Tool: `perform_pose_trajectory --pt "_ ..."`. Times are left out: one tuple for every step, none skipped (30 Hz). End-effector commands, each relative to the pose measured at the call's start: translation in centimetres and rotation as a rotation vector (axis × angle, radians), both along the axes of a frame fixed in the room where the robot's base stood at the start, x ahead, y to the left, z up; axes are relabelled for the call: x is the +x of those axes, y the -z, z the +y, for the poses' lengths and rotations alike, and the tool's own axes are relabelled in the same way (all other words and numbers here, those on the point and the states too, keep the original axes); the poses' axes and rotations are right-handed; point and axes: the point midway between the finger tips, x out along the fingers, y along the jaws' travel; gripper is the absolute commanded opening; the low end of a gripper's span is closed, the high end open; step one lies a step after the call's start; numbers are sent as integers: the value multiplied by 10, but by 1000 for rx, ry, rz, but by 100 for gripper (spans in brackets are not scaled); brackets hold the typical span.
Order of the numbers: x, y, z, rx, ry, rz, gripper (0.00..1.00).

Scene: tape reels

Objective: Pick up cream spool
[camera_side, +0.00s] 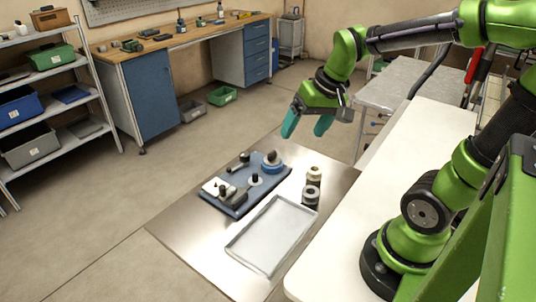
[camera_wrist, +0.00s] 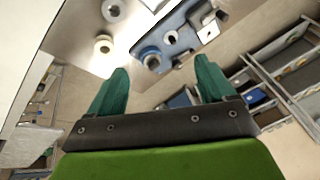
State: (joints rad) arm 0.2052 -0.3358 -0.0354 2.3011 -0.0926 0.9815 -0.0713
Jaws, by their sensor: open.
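The cream spool (camera_side: 314,174) stands on the metal table sheet, right of the blue board, in the side view. In the wrist view it shows as a pale ring-topped spool (camera_wrist: 104,44), left of and beyond the left fingertip. A grey spool (camera_side: 310,194) stands close in front of it in the side view and also shows in the wrist view (camera_wrist: 113,10). My gripper (camera_side: 306,128) is open and empty, high above the table and apart from the spools. Its two teal fingers (camera_wrist: 162,66) are spread wide in the wrist view.
A blue board (camera_side: 228,206) holds a blue reel (camera_side: 272,161) and several small dark and white items. An empty white tray (camera_side: 231,246) lies in front of the spools. A white counter (camera_side: 360,205) borders the right side.

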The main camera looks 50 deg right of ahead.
Motion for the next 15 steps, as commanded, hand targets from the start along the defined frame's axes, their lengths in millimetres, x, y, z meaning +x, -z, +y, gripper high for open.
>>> perform_pose_trajectory --pt "10 10 -21 -7 21 64 83" --pt "14 14 -32 -13 24 98 83" --pt "19 21 -47 -20 26 142 83" --pt "22 26 -57 -24 26 172 83" --pt "25 30 -68 -28 25 202 83" --pt "27 36 -80 -32 19 238 83" --pt "29 40 -89 -36 14 262 83" --pt "31 43 -97 -39 7 284 83" --pt "32 47 -106 -44 -3 311 83" --pt "34 48 -113 -49 -13 326 83" --pt "35 49 -117 -52 -25 341 83" --pt "37 48 -122 -63 -50 354 83" --pt "39 44 -124 -71 -67 354 83" --pt "38 42 -124 -76 -83 356 83" --pt "36 44 -123 -74 -96 363 83"
